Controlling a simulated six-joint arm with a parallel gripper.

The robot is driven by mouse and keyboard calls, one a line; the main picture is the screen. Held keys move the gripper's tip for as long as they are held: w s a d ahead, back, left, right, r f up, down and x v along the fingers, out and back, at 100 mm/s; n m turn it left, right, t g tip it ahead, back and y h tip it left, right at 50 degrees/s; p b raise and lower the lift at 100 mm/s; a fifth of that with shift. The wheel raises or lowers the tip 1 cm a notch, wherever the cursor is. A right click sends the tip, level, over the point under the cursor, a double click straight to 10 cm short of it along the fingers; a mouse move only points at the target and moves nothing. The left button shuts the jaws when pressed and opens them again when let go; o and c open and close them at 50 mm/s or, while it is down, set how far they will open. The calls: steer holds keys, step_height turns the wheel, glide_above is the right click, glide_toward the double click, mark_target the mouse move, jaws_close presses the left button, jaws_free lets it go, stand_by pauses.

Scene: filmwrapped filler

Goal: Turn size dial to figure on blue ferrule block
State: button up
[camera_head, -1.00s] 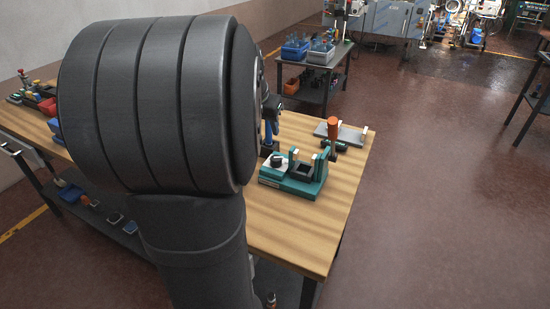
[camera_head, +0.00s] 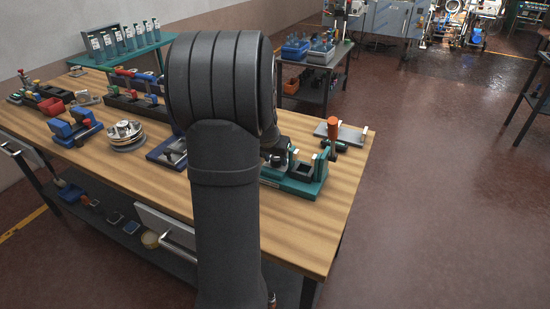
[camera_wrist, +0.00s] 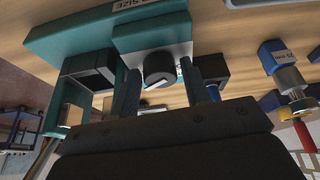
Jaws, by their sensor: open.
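The size dial (camera_wrist: 158,68) is a dark round knob with a pale mark, on a light plate of the teal fixture (camera_wrist: 60,40). An upside-down "SIZE" label shows on the fixture. My gripper (camera_wrist: 161,78) is open, its two fingers on either side of the dial; I cannot tell whether they touch it. A blue block (camera_wrist: 272,52) with a metal and brass ferrule stands at the right of the wrist view; its white label is too small to read surely. In the head view the teal fixture (camera_head: 312,188) is partly behind my arm.
An orange-handled tool (camera_head: 333,130) stands behind the fixture near a grey plate (camera_head: 352,136). Several blue and metal fittings, including a round metal stack (camera_head: 125,133), lie on the left of the wooden bench (camera_head: 300,240). The bench's front right is clear.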

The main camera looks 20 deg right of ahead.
steer(key=c, duration=0.7)
steer(key=shift+s+d+n+t+y, duration=0.1)
steer(key=shift+n+t+y, duration=0.2)
steer(key=shift+n, duration=0.85)
steer(key=shift+d+n+t+y, duration=0.15)
steer(key=shift+n+y, duration=0.25)
steer(key=shift+n, duration=0.75)
steer(key=shift+a, duration=0.1)
steer(key=o, duration=0.7)
